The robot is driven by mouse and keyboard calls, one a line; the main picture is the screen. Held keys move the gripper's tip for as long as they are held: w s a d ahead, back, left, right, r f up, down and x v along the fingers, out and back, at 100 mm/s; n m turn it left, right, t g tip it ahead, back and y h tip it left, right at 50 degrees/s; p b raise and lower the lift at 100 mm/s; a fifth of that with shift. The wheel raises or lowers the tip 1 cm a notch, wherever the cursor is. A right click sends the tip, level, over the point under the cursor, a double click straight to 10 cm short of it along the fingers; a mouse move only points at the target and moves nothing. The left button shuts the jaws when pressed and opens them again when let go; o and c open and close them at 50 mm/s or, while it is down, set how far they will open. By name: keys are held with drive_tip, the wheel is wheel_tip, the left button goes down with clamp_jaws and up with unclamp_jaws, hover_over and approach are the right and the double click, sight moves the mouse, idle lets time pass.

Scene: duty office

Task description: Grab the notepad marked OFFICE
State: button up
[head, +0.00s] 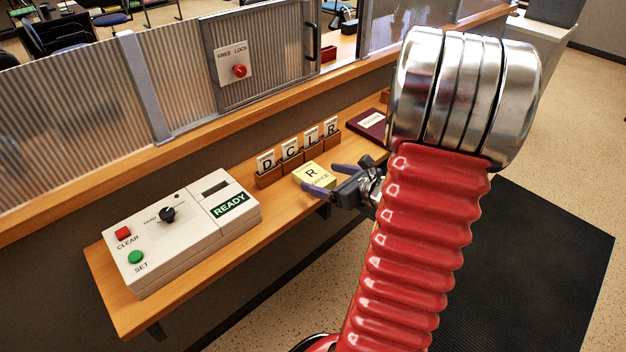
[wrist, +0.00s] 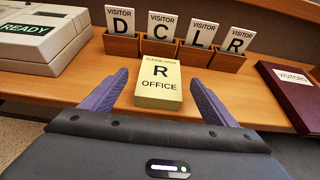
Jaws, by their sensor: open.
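The notepad (wrist: 159,84) is a small yellow block marked "R" and "OFFICE". It lies on the wooden shelf (head: 190,276) in front of a row of card holders, and it also shows in the head view (head: 313,175). My gripper (wrist: 152,92) is open, its two purple-grey fingers on either side of the notepad's near part in the wrist view. In the head view my gripper (head: 318,181) reaches in from the right at the notepad's height. I cannot tell whether the fingers touch it.
Wooden holders with visitor cards D, C, L, R (wrist: 176,52) stand just behind the notepad. A white control box (head: 180,228) marked READY is to the left. A dark red visitors book (wrist: 296,92) lies to the right. A partition with a sliding window rises behind the shelf.

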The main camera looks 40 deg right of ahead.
sight(316, 177)
drive_tip(key=shift+f+x, duration=0.2)
drive_tip(key=shift+x, duration=2.45)
drive_tip(key=shift+s, duration=0.15)
drive_tip(key=shift+c, duration=0.2)
drive_tip(key=c, duration=1.2)
